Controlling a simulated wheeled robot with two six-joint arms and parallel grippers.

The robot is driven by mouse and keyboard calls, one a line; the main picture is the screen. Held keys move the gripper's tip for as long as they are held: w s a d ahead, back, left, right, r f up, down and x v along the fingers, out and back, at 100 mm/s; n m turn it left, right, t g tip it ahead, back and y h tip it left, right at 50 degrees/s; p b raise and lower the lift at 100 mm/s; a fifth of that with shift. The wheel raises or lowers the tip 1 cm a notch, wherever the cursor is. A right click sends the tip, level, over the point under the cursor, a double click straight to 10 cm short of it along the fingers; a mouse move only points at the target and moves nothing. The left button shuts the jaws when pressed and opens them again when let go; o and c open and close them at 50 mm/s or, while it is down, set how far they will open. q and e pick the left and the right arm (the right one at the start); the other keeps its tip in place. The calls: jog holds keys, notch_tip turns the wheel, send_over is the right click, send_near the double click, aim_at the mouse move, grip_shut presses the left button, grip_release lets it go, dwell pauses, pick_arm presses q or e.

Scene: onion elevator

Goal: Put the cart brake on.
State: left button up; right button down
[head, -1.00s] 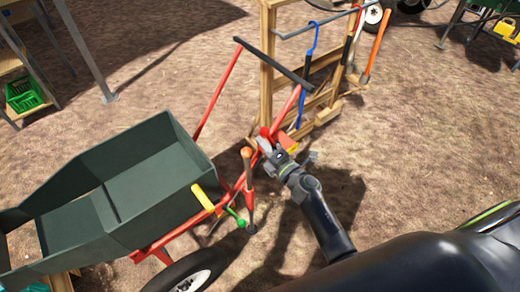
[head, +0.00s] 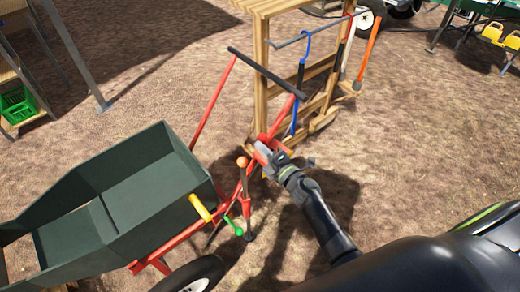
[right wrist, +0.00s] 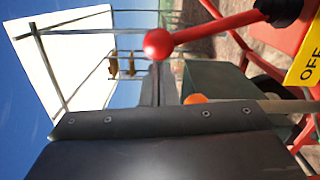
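The cart has a dark green box (head: 120,190) on a red frame with a long push handle (head: 266,72). Levers stand at its near end: one with an orange knob (head: 242,162), a yellow handle (head: 201,208) and a green handle (head: 233,226). My right gripper (head: 267,155) is at the red handle bars. In the right wrist view a red lever with a ball knob (right wrist: 157,43) is just beyond my dark fingers (right wrist: 160,82), which look closed together and empty. Contact is unclear. A yellow plate reading OFF (right wrist: 306,62) is beside the lever. My left gripper is out of view.
A wooden rack (head: 258,85) with hanging tools stands just behind the cart handle. A green crate (head: 18,104) sits on a shelf at the left. A black wheel (head: 192,275) is under the cart. Open dirt ground lies to the right.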

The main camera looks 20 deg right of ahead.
jog(key=w+d+r+m+p, duration=0.1)
jog(key=w+d+m+p, duration=0.2)
jog(key=d+m, duration=0.4)
jog(key=shift+w+d+r+p, duration=0.3)
jog(key=shift+d+p, duration=0.35)
jog(key=shift+d, duration=0.85)
